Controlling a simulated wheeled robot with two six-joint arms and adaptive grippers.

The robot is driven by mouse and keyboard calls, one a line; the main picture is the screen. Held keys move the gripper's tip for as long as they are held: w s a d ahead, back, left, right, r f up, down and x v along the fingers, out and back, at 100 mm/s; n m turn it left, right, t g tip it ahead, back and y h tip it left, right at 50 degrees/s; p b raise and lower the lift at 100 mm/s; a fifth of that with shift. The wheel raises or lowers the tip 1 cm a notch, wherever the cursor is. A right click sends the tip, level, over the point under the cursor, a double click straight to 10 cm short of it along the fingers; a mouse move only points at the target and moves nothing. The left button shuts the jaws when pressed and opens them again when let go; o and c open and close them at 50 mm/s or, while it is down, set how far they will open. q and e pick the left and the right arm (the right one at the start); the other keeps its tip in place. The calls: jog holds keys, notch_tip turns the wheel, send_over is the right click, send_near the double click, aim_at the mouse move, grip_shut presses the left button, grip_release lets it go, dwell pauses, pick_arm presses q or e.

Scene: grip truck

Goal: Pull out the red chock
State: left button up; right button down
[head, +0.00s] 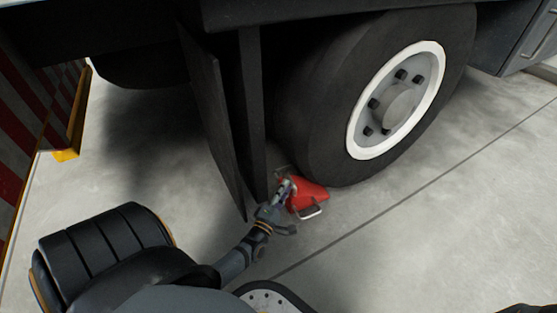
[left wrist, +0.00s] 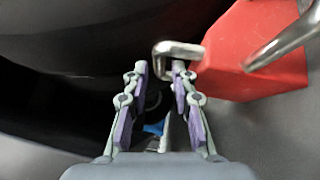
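The red chock (head: 310,193) sits on the floor against the bottom of the truck's big black tyre (head: 307,110). It has a metal handle (head: 314,213) on its near side and another at its far left side. My left gripper (head: 287,187) is at the chock's left side. In the left wrist view the chock (left wrist: 250,60) is at upper right. There, one bent metal handle (left wrist: 182,49) reaches across to between the tips of my left gripper (left wrist: 160,72). The fingers stand apart, with a gap around the handle. My right gripper is not visible.
A dark mudflap (head: 215,110) hangs just left of my left gripper. A red-and-white striped panel (head: 40,95) with a yellow foot stands at far left. The concrete floor (head: 420,240) to the right and front is clear.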

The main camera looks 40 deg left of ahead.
aim_at(290, 179)
pick_arm(q)
jog(key=shift+b+x, duration=0.7)
jog(key=shift+x, duration=1.6)
grip_shut()
